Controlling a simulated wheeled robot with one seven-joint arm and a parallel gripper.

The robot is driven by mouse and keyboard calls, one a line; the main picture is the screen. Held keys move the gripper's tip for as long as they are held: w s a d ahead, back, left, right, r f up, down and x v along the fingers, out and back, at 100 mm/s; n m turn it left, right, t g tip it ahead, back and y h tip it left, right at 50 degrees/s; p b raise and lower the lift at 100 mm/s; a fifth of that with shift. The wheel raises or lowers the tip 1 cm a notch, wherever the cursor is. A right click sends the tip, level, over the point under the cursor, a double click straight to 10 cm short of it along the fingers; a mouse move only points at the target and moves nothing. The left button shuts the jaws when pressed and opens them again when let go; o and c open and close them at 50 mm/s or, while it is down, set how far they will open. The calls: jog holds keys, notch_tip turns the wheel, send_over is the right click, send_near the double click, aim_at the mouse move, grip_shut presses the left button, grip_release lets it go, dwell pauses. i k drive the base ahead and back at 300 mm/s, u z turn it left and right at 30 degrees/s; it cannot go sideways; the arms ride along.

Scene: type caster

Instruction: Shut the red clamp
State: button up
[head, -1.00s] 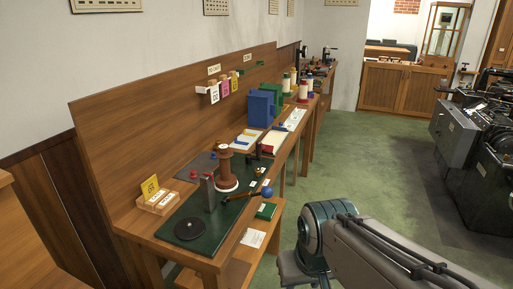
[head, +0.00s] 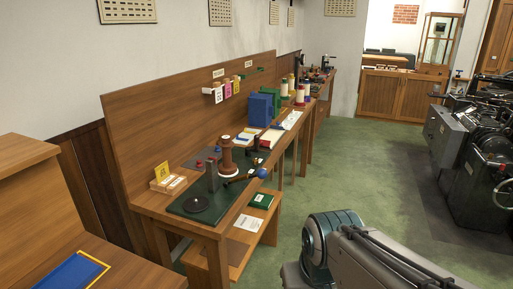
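No red clamp can be picked out with certainty. The workbench (head: 232,222) carries a dark green plate (head: 228,199) with a black disc, an upright grey block (head: 212,177) and a lever ending in a blue ball (head: 262,173). A small red knob (head: 199,164) shows behind the block, and another small red piece (head: 217,149) lies farther back by the brown spool (head: 227,157). These are too small to tell whether either belongs to a clamp, or whether it is open. My arm shows at the lower right, apart from the bench; its gripper is not in view.
A wooden desk (head: 35,215) with a blue yellow-edged tray (head: 75,273) stands at the near left. Blue and green boxes and spools stand farther along the bench. Dark machines (head: 482,150) line the right. Green floor (head: 375,170) is clear between.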

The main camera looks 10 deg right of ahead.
aim_at(265, 143)
jog(key=z, duration=0.6)
jog(key=i, duration=0.75)
jog(key=z, duration=0.45)
jog(key=i, duration=1.35)
jog(key=u, duration=1.15)
jog(key=i, duration=0.8)
jog(key=u, duration=0.7)
